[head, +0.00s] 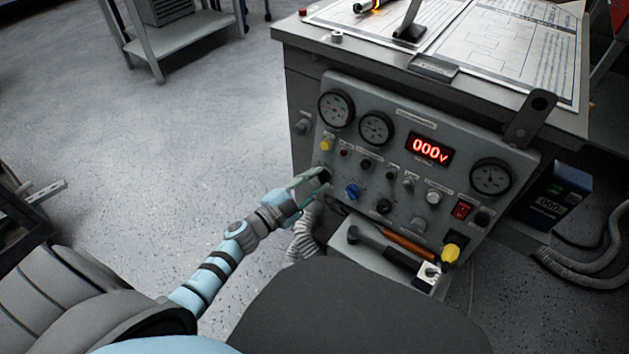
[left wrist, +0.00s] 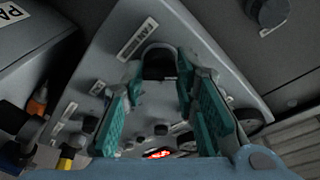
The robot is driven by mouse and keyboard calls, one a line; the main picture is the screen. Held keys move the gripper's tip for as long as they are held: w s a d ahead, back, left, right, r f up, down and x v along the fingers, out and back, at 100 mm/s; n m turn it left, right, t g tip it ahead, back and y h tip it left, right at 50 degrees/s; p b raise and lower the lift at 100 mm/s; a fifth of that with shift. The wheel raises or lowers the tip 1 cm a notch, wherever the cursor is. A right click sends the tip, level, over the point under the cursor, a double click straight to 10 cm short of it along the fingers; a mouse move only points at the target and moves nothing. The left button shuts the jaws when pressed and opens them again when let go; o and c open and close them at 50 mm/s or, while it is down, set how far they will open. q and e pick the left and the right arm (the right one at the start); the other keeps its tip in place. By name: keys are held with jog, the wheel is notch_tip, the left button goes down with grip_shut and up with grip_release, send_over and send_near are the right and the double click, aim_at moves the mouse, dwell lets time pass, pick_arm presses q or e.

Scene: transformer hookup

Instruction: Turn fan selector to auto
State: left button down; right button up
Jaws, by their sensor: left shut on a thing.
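The grey control panel (head: 345,172) carries gauges, knobs and a red display reading 000V. My left gripper (head: 321,178) reaches the panel's left edge, with its fingertips around a black knob (left wrist: 158,63), which appears to be the fan selector. In the left wrist view, the teal-padded fingers (left wrist: 158,80) stand on both sides of this knob and are shut on it. Small labels sit beside it, too small or cropped to read fully. The knob's pointer direction cannot be made out. My right gripper is not in view.
A blue knob (head: 352,191) and a yellow knob (head: 327,144) are close to my left gripper. A shelf below holds an orange-handled tool (head: 408,243). A ribbed hose (head: 303,238) hangs at the panel's left.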

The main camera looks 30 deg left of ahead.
pick_arm(q)
jog(key=shift+r+m+g+p, duration=0.1)
jog(key=shift+m+g+p, duration=0.45)
jog(key=shift+m+p, duration=1.15)
jog(key=shift+r+m+g+p, duration=0.1)
jog(key=shift+m+g+p, duration=0.55)
jog(key=shift+m, duration=2.05)
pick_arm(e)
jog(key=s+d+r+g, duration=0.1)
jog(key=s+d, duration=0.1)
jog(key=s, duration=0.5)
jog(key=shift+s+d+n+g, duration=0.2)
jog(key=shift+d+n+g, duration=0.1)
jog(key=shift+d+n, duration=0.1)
pick_arm(q)
jog(key=c, duration=1.3)
grip_release()
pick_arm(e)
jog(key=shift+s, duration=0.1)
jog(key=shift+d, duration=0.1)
pick_arm(q)
jog(key=v, duration=1.2)
jog(key=shift+a+f, duration=0.15)
